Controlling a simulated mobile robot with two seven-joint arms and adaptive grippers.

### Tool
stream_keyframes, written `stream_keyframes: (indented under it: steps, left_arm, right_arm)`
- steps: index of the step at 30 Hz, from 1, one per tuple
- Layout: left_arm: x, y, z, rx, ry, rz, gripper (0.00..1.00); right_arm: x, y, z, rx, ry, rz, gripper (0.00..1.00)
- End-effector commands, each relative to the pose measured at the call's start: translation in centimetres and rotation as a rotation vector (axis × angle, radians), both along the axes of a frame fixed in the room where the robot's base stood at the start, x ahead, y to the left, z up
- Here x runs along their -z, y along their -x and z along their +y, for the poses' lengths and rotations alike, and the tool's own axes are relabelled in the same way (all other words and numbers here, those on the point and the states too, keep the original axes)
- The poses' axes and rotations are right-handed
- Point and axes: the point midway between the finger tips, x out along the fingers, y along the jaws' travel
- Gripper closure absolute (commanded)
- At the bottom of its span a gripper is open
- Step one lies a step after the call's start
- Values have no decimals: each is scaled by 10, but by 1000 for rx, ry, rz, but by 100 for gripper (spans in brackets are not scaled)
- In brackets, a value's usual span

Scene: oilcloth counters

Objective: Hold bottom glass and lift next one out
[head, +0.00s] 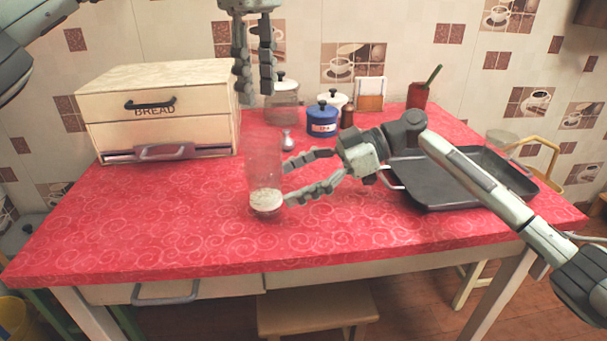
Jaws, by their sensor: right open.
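A clear stack of glass (263,165) stands upright on the red counter, left of the middle. Its lower part (266,200) looks whitish; where one glass ends and another begins is hard to tell. My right gripper (286,183) is open, coming from the right, with its fingertips at the right side of the stack's lower half. Whether they touch it is unclear. My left gripper (256,96) hangs fingers down, above and behind the stack in the picture. A gap shows between its fingers, with nothing visible in it.
A bread box (160,110) stands at the left. Behind are a glass jar (285,106), a blue pot (322,122) and a small shaker (287,140). A dark roasting pan (440,195) lies at the right under my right arm. The counter's front left is clear.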

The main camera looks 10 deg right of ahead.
Motion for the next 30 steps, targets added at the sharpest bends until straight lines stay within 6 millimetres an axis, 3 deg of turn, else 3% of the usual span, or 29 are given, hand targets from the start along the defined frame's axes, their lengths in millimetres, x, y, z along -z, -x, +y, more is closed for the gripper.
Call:
stream_keyframes:
  steps: [9, 22, 30]
  left_arm:
    - [0, 0, 0, 0, 0, 0, 66]
    - [0, 0, 0, 0, 0, 0, 66]
    - [0, 0, 0, 0, 0, 0, 66]
  right_arm:
    - [18, 0, 43, 0, 0, 1, 21]
    - [22, -1, 52, 3, 0, 0, 21]
    - [21, -1, 52, 3, 0, 0, 55]
